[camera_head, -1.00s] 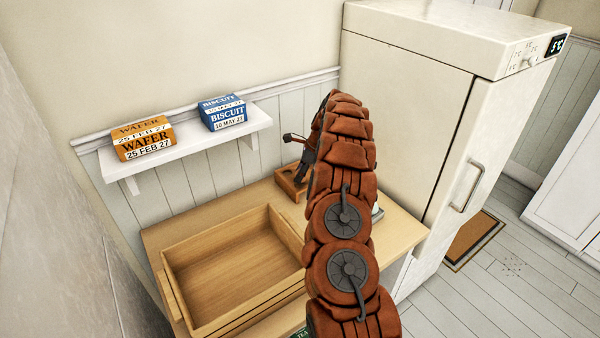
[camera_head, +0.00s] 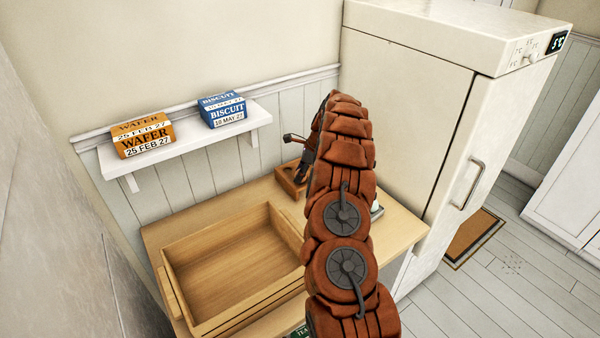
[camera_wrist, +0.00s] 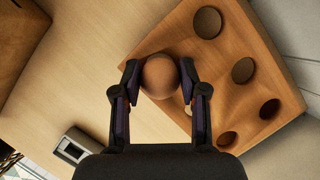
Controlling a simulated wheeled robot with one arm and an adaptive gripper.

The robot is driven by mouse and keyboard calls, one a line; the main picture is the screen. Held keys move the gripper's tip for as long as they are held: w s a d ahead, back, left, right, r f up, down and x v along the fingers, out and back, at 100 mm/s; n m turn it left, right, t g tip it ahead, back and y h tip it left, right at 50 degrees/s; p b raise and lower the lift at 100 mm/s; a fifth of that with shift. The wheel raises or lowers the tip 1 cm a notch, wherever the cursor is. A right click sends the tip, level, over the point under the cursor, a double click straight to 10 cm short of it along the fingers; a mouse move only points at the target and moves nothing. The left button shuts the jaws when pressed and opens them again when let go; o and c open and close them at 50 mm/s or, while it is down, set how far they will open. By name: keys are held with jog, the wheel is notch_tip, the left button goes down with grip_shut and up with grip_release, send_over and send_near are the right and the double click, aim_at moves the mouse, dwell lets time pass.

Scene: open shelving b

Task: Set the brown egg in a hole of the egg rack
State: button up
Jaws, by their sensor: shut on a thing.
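The brown egg (camera_wrist: 159,77) is between the two fingers of my gripper (camera_wrist: 160,80) in the wrist view, and the gripper is shut on it. The wooden egg rack (camera_wrist: 225,55) lies beneath and to the right, with several round dark holes in its top. The egg overlaps the rack's left edge in this view; its height above the rack cannot be told. In the head view the egg rack (camera_head: 286,182) stands at the back of the counter, partly hidden by my arm. The egg is hidden there, and only part of my gripper (camera_head: 301,174) shows.
A large empty wooden crate (camera_head: 186,240) stands on the counter (camera_head: 168,237) to the left. A wall shelf (camera_head: 178,148) above holds an orange wafer box (camera_head: 142,136) and a blue biscuit box (camera_head: 222,110). A tall fridge (camera_head: 405,110) stands right. A small grey object (camera_wrist: 73,146) lies lower left.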

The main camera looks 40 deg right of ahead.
dwell(0.3)
jog(key=o, duration=0.8)
jog(key=v, duration=1.2)
jog(key=shift+w, duration=0.1)
jog(key=shift+a, duration=0.15)
